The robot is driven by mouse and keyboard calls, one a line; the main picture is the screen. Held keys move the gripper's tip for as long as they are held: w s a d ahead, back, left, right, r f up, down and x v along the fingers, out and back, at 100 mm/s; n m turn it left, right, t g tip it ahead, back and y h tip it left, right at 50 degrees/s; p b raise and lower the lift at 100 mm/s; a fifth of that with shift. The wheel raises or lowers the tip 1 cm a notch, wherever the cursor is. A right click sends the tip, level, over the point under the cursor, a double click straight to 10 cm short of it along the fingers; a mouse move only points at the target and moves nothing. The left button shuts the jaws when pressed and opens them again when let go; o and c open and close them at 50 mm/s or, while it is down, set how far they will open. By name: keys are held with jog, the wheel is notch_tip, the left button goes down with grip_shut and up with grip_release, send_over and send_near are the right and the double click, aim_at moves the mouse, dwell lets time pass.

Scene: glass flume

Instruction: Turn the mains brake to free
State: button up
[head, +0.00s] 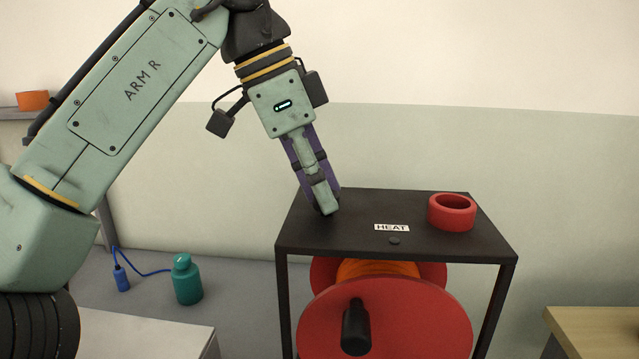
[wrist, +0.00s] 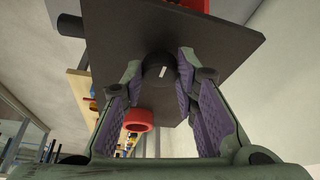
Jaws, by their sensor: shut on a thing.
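A dark round knob (wrist: 155,72) with a short white mark sits on a dark panel in the wrist view. The mark stands nearly upright in that picture, tilted slightly. My gripper (wrist: 158,74) is shut on this knob, one purple-padded finger on each side. In the head view my gripper (head: 325,209) points down onto the left part of the black stand's top (head: 350,235), and its fingers hide the knob. No label naming the mains brake is readable.
On the stand's top are a HEAT label (head: 392,228), a small dark button (head: 394,241) and a red ring (head: 452,212). A red reel (head: 410,315) with a black handle hangs below. A teal bottle (head: 187,280) and blue item (head: 121,278) stand left.

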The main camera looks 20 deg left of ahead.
grip_shut()
jog(key=shift+n, duration=0.3)
jog(key=n+p, duration=0.1)
jog(key=n+t+y+p, duration=0.1)
jog(key=n, duration=0.1)
jog(key=shift+s+d+r+n, duration=0.1)
jog(key=shift+s+n, duration=0.05)
jog(key=shift+n, duration=0.15)
jog(key=n+y+p, duration=0.1)
jog(key=n, duration=0.2)
jog(key=shift+s+d+n+t, duration=0.1)
jog(key=shift+n+t, duration=0.2)
jog(key=shift+t, duration=0.1)
jog(key=n+y+p, duration=0.1)
jog(key=n, duration=0.1)
jog(key=n+y+p, duration=0.1)
jog(key=n, duration=0.2)
jog(key=shift+d+y, duration=0.2)
jog(key=shift+y, duration=0.1)
jog(key=n, duration=0.2)
jog(key=n+y, duration=0.1)
jog(key=n, duration=0.2)
jog(key=shift+d+y+p, duration=0.15)
jog(key=shift+y+p, duration=0.15)
jog(key=shift+p, duration=0.1)
